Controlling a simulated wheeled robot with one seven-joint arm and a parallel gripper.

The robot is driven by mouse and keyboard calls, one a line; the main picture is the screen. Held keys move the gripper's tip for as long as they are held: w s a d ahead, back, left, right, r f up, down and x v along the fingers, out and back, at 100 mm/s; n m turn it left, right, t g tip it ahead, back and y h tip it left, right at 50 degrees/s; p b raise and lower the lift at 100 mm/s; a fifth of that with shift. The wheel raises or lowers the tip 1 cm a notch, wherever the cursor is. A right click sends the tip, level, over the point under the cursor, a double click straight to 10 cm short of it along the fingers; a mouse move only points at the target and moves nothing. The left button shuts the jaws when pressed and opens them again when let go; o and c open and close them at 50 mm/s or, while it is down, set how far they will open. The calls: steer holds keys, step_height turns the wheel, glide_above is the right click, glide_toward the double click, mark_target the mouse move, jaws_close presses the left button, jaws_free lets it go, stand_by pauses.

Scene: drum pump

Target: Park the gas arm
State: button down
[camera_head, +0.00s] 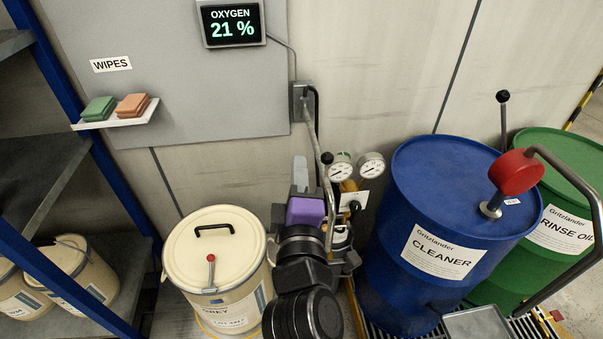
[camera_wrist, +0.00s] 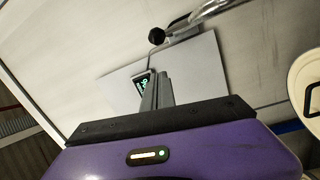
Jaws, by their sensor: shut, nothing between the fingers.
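The gas arm (camera_head: 311,122) is a grey metal tube hanging from a dark wall bracket. It runs down past a black ball knob (camera_head: 327,158) and continues behind my wrist, where its lower end is hard to make out. My gripper (camera_head: 300,163) points up towards the wall, just left of the knob and apart from it in the picture. In the wrist view its fingers (camera_wrist: 162,78) are together and empty. The knob (camera_wrist: 156,36) shows there beyond the fingertips, with the tube (camera_wrist: 210,12) running to the upper right.
A cream drum (camera_head: 215,250) with a lid stands left of my arm. Two gauges (camera_head: 341,167) and a blue cleaner drum (camera_head: 440,200) stand right. The oxygen display (camera_head: 231,24) and wipes shelf (camera_head: 118,117) are on the wall. A blue-framed rack (camera_head: 75,120) is far left.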

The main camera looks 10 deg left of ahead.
steer(key=s+d+b, duration=0.1)
steer(key=s+d, duration=0.5)
steer(key=shift+s+d+f, duration=0.2)
steer(key=shift+d+f, duration=0.1)
steer(key=shift+f, duration=0.1)
steer(key=s+d+f+m+g+h, duration=0.1)
steer(key=s+d+f+m, duration=0.4)
steer(key=s, duration=0.5)
steer(key=s+d+f+m+g+h, duration=0.1)
steer(key=s+d+f+m, duration=0.4)
steer(key=s, duration=0.6)
steer(key=s+d+f+m+g+h, duration=0.1)
steer(key=s+d+f+m, duration=0.4)
steer(key=s+d, duration=0.5)
steer(key=s+m, duration=0.1)
steer(key=m, duration=0.1)
steer(key=shift+s+m+g, duration=0.2)
steer(key=shift+m+g, duration=0.2)
